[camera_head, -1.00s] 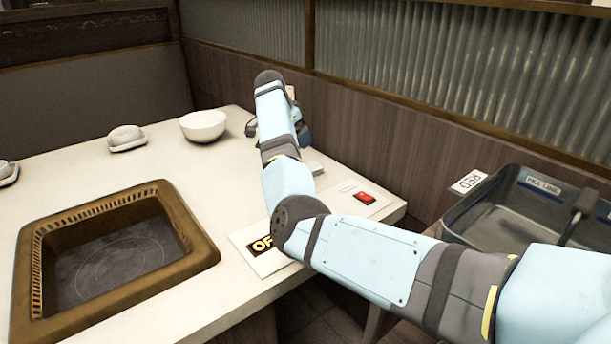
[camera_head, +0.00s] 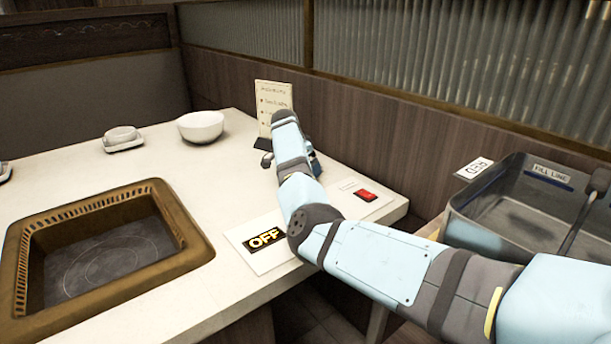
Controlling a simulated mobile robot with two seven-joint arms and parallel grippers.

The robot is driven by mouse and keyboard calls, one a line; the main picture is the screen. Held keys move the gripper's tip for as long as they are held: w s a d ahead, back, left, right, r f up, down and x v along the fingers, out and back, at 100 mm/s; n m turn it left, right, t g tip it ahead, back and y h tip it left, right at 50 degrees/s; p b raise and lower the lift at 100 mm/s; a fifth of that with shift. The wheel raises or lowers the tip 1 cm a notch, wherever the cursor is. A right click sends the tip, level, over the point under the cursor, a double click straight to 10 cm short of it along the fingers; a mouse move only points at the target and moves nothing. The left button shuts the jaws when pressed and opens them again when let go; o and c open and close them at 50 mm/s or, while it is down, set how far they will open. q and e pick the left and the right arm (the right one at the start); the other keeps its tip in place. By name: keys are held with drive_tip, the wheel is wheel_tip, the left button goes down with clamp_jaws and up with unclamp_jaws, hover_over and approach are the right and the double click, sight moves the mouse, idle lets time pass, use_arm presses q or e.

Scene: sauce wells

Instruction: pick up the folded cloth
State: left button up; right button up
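I cannot clearly make out a folded cloth. A small pale rounded thing on a white dish (camera_head: 123,141) stands at the back left of the table; I cannot tell if it is a cloth or a cup. A similar one is cut off at the left edge. My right arm reaches in from the right over the table. Its gripper (camera_head: 268,160) is mostly hidden behind the forearm, with only a dark tip showing near the menu card, so its opening and contents cannot be seen. My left gripper is out of view.
A white bowl (camera_head: 201,127) and a standing menu card (camera_head: 272,100) are at the back. A framed grill (camera_head: 100,250) fills the front left. An OFF sign (camera_head: 265,240) and red switch (camera_head: 366,195) lie near the right edge. A grey tub (camera_head: 510,215) stands right.

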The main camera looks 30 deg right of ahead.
drive_tip(key=shift+f+p, duration=0.1)
drive_tip(key=shift+p, duration=0.3)
idle(0.4)
drive_tip(key=shift+f, duration=0.1)
drive_tip(key=c, duration=1)
